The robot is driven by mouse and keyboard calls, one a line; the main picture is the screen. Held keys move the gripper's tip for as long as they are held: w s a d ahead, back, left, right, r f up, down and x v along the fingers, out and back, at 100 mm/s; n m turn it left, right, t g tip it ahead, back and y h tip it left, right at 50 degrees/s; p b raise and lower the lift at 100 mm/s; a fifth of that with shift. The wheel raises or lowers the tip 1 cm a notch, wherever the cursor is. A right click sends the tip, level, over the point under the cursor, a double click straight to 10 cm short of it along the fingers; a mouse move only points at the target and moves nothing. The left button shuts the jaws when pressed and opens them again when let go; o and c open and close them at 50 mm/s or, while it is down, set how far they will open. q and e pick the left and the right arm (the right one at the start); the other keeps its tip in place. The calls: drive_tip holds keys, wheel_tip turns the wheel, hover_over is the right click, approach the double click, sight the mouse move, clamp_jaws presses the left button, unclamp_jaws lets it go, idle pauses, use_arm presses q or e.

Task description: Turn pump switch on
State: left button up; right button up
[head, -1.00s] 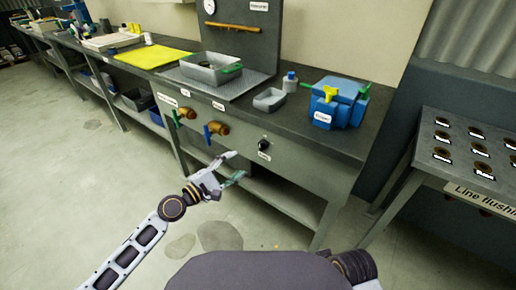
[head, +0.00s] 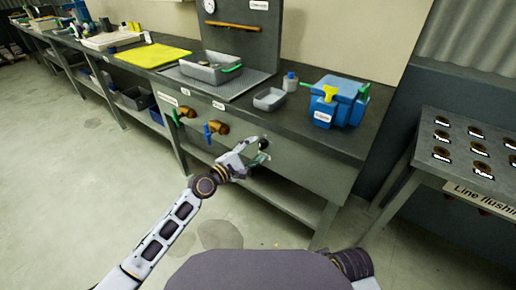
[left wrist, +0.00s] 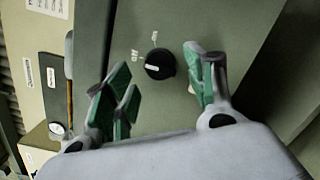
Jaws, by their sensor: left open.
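The pump switch (head: 263,144) is a round black knob on the grey front panel of the workbench, right of the two taps. In the left wrist view the knob (left wrist: 160,63) shows a white pointer line, with small markings on the panel beside it that are hard to read. My left gripper (head: 255,152) is open, right in front of the knob. In the left wrist view its green-padded fingers stand on either side of the knob, apart from it. Nothing is held. My right gripper is not in view.
Two brass taps, one with a green handle (head: 185,113) and one with a blue handle (head: 217,129), stick out of the panel on the left. A blue machine (head: 342,103) and a small grey tray (head: 269,99) stand on the bench top. A second bench (head: 448,165) stands at the right.

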use_arm(q)
drive_tip(key=shift+x, duration=1)
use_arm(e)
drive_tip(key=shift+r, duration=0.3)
use_arm(q)
drive_tip(key=shift+c, duration=0.5)
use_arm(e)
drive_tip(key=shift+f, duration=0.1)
use_arm(q)
drive_tip(key=c, duration=0.9)
